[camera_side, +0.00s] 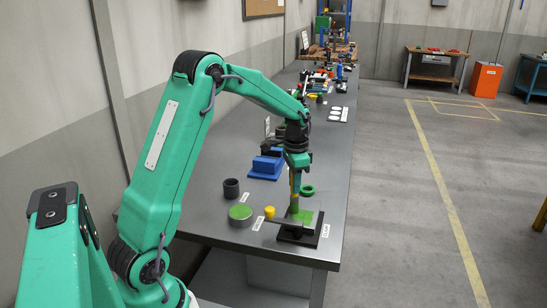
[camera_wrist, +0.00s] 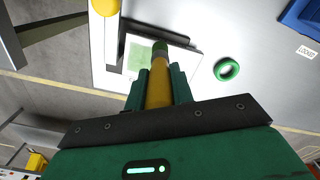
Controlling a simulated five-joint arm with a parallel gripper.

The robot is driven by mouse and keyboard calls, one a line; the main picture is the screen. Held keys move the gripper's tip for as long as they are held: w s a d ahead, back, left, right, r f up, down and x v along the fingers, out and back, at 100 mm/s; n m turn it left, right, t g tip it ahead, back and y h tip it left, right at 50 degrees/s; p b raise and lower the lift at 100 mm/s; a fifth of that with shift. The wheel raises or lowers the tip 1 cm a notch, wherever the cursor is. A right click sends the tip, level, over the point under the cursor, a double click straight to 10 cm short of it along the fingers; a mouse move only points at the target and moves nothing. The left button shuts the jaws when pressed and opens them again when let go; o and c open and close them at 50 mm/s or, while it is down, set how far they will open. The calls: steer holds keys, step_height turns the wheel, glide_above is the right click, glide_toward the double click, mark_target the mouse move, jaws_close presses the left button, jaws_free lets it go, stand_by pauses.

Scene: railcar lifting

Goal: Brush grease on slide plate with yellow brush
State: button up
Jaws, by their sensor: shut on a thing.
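My gripper (camera_side: 295,172) points down and is shut on the yellow brush (camera_side: 295,186). In the wrist view the brush handle (camera_wrist: 158,92) lies between the two fingers, with a green tip beyond them. The slide plate (camera_side: 284,236), on a dark base, is under the brush near the table's front edge. It shows pale in the wrist view (camera_wrist: 185,62), with a green patch (camera_wrist: 138,57) on it beside the brush tip. Whether the bristles touch the plate is unclear. A round tin with a green top (camera_side: 240,213) stands left of the plate.
A dark cup (camera_side: 231,188) and a blue block (camera_side: 265,168) are farther back. A green ring (camera_side: 308,190) lies behind the plate. More items crowd the far end of the table.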

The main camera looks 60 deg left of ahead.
steer(key=shift+w+d, duration=2.1)
steer(key=shift+s+a, duration=1.95)
steer(key=shift+s+a+r, duration=0.15)
steer(key=shift+r, duration=3.9)
